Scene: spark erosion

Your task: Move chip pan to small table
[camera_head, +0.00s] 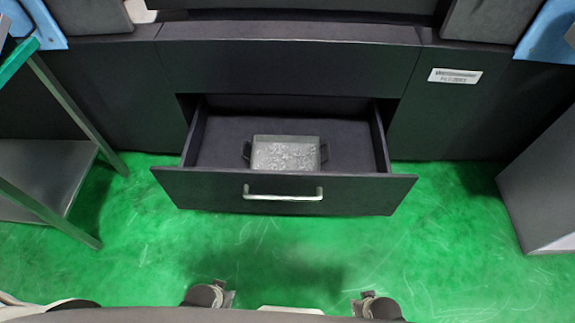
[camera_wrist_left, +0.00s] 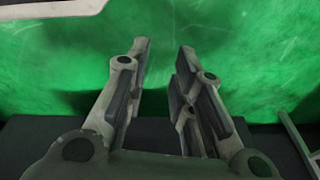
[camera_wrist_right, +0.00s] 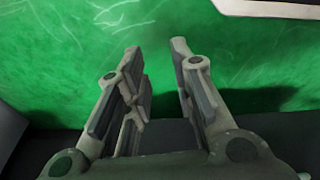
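The chip pan (camera_head: 285,153) is a grey rectangular pan with dark handles at its left and right ends and chips inside. It sits in the open drawer (camera_head: 225,190) of the dark machine, well ahead of my grippers. My left gripper (camera_wrist_left: 163,55) is open and empty above the green floor. My right gripper (camera_wrist_right: 157,55) is also open and empty. In the head view only parts of my arms show at the bottom edge. A metal table with a green top edge (camera_head: 22,58) stands at the left, and it is cut off by the frame.
The drawer front has a silver handle (camera_head: 283,193). Dark cabinet panels flank the drawer. A grey box-like block (camera_head: 535,205) stands at the right. The green floor (camera_head: 300,250) in front of the drawer is clear.

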